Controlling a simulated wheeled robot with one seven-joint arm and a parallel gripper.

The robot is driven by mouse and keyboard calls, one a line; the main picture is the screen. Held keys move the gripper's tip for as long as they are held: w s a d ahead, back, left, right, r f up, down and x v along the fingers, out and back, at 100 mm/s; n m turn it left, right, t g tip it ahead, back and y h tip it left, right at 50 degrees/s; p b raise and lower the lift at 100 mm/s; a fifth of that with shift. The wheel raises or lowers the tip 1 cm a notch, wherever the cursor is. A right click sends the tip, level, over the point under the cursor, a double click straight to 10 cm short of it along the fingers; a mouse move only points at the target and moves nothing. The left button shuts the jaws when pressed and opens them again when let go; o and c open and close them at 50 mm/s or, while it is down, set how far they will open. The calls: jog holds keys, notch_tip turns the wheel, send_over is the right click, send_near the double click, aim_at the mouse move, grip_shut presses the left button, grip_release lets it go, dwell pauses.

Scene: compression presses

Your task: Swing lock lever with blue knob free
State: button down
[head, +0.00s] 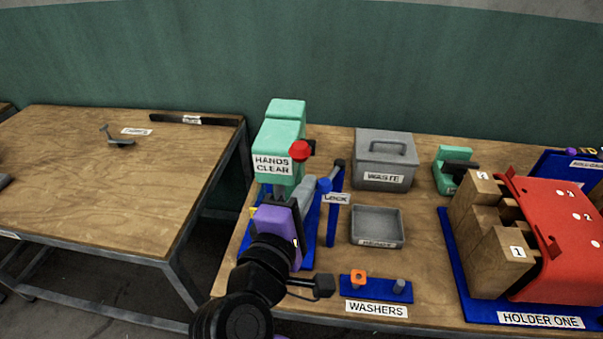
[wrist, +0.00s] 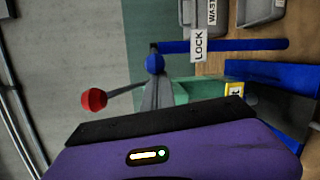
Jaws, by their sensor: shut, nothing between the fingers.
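The lock lever's blue knob (head: 325,185) stands beside the LOCK label (head: 336,198), to the right of the green press (head: 281,135). In the wrist view the blue knob (wrist: 154,63) sits just past the tips of my gripper (wrist: 156,80). My gripper (head: 310,181) is shut and empty, its grey fingers pointing at the knob. Contact between tips and knob cannot be told. The lever's shaft below the knob is mostly hidden by the fingers. The press's red knob (head: 300,151) is above and left of the blue one; it also shows in the wrist view (wrist: 94,99).
A grey WASTE bin (head: 384,160) and an open grey tray (head: 376,226) stand right of the lock. A blue washer stand (head: 376,289) is in front. A red holder (head: 560,235) with wooden blocks fills the right. Another table (head: 90,200) is left, across a gap.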

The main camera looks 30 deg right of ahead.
aim_at(324, 194)
jog(key=shift+s+d+n+t+y+p, duration=0.4)
jog(key=shift+s+t+y+p, duration=0.05)
jog(key=shift+s+p, duration=0.3)
jog(key=shift+s+d+n+t+y+p, duration=0.35)
jog(key=shift+s+n+t+y+p, duration=0.1)
jog(key=shift+s+p, duration=0.25)
jog(key=shift+d, duration=0.25)
